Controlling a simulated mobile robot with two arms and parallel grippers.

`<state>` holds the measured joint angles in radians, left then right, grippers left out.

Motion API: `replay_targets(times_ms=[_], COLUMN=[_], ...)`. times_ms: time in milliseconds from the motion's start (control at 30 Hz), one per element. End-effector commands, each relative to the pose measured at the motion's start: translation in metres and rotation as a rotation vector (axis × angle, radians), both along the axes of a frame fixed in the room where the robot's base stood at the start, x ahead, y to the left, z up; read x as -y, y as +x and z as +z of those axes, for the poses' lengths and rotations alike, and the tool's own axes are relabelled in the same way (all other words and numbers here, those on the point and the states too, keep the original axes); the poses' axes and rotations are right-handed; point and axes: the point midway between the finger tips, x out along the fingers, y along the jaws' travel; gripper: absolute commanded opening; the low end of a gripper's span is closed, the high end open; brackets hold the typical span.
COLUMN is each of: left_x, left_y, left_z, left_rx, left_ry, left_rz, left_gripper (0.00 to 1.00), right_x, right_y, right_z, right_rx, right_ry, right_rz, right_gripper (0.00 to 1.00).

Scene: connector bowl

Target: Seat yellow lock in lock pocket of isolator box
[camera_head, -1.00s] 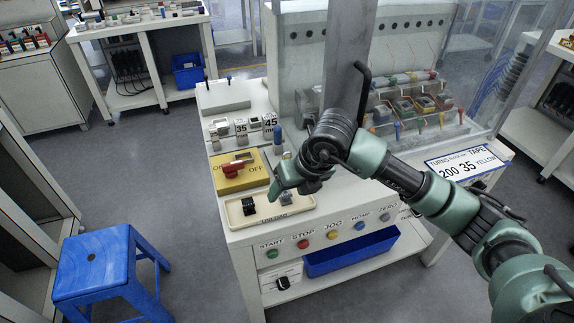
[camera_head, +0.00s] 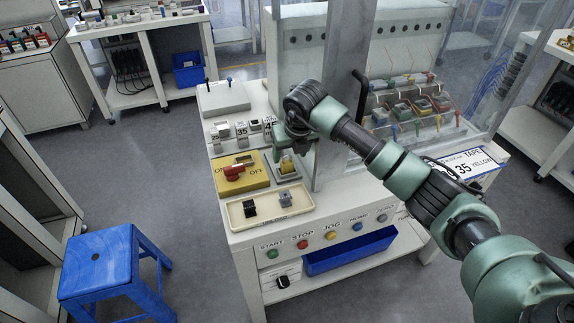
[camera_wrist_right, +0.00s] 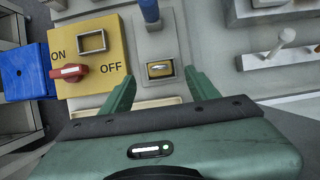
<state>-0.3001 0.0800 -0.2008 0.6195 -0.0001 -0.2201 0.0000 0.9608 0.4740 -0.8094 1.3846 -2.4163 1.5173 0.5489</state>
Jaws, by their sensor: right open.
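The yellow isolator box (camera_head: 256,180) has a red handle (camera_head: 233,173) and ON and OFF lettering. Its lock pocket, a raised rectangular frame (camera_wrist_right: 91,41), shows empty in the right wrist view. The yellow lock (camera_wrist_right: 160,70) sits on a grey plate to the right of the box; in the head view it is small (camera_head: 287,166). My right gripper (camera_head: 294,141) is just behind and above the lock in the head view. In the wrist view its two fingers (camera_wrist_right: 160,81) are apart, one on each side of the lock, not visibly touching it. My left gripper is not in view.
A cream tray (camera_head: 240,222) with a black part (camera_head: 250,208) and a grey part (camera_head: 285,199) lies in front. A blue post (camera_wrist_right: 150,12) stands close beyond the lock. A clear enclosure (camera_head: 345,100) rises to the right. A blue stool (camera_head: 100,260) stands left.

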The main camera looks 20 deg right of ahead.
Motion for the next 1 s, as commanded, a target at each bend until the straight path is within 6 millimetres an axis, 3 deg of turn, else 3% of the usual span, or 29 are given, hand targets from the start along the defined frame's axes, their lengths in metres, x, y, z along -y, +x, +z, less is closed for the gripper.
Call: replay_targets(times_ms=[367, 633, 667, 867, 1000], left_x=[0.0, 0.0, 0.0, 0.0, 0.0], left_y=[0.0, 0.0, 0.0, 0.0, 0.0], left_z=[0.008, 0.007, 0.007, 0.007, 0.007], left_rx=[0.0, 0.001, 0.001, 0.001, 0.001], left_ry=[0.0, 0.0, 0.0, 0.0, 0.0], left_rz=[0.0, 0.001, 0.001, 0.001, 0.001], left_gripper=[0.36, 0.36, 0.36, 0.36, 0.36], right_x=[-0.001, -0.001, -0.001, -0.001, -0.001], right_y=[0.018, 0.02, 0.02, 0.019, 0.02], right_z=[-0.042, -0.046, -0.046, -0.046, -0.046], right_rx=[-0.002, 0.001, 0.001, 0.001, 0.002], right_ry=[0.002, 0.001, 0.001, 0.001, 0.002], right_rz=[0.0, 0.0, 0.0, 0.0, 0.001], right_gripper=[0.6, 0.6, 0.57, 0.02, 0.0])
